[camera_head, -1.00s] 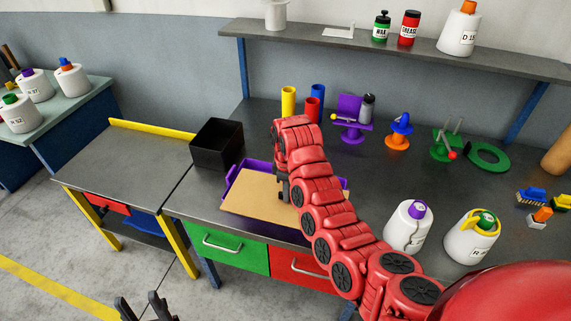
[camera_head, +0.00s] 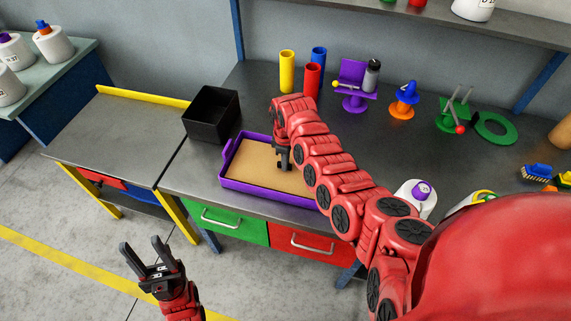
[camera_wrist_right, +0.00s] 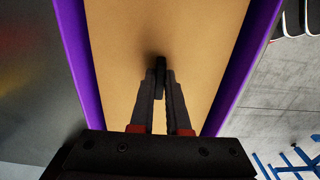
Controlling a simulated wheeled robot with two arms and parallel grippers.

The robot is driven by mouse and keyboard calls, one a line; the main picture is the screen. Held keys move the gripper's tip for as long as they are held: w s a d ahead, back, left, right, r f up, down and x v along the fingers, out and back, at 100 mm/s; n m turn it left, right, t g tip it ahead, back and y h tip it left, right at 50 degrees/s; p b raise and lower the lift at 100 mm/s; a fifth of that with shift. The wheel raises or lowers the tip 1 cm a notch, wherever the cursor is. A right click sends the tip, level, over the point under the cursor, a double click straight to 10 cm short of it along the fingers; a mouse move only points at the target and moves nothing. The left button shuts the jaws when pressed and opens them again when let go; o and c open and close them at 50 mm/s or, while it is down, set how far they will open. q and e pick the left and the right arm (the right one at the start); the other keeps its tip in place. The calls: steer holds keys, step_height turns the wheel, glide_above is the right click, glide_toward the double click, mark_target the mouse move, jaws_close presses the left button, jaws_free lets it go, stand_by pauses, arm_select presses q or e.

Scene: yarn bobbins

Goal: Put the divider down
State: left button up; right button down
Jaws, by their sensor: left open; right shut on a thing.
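The divider (camera_head: 261,169), a flat tan board, lies inside the purple tray (camera_head: 268,196) on the grey workbench. The tray's purple rim shows around it. My right gripper (camera_head: 284,166) points down over the board's middle and is shut on the divider by a small dark grip. In the right wrist view, the fingers (camera_wrist_right: 160,72) close on this dark piece above the tan board (camera_wrist_right: 200,38), with the purple tray walls (camera_wrist_right: 82,75) on both sides. My left gripper (camera_head: 141,247) is open and empty, over the floor in front of the bench.
A black box (camera_head: 211,114) stands just left of the tray. Yellow (camera_head: 287,70), red (camera_head: 312,82) and blue tubes stand behind. A white bobbin (camera_head: 412,199) sits near my right arm.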

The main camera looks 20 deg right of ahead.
steer(key=shift+f, duration=1.15)
steer(key=c, duration=0.9)
jaws_free()
steer(key=shift+f, duration=0.1)
